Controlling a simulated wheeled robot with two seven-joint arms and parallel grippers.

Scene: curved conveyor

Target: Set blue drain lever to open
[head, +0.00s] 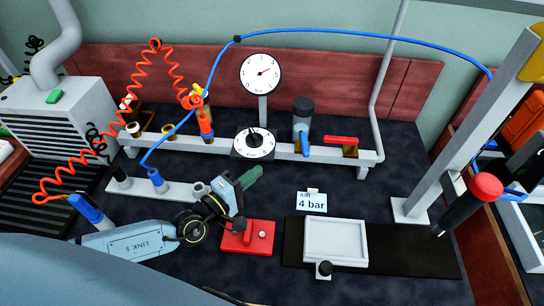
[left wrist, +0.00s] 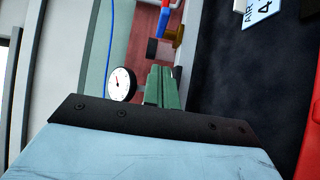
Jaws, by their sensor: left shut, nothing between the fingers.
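The blue drain lever (head: 304,146) hangs roughly straight down below the clear filter bowl with a dark cap (head: 303,106) on the grey rail in the head view. My left gripper (head: 252,176) is shut and empty, its green fingers together, below and left of the lever and apart from it. In the left wrist view the closed green fingers (left wrist: 162,87) show past my dark gripper body. A blue part (left wrist: 164,22) shows above them there, but I cannot tell whether it is the lever. My right gripper is not in view.
A round gauge (head: 260,74) stands on a post behind the rail; a black-rimmed dial (head: 254,143) sits left of the lever. A red-handled valve (head: 341,140) is right of it. A "4 bar" sign (head: 312,202), a red box (head: 248,238) and a white tray (head: 336,241) lie in front.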

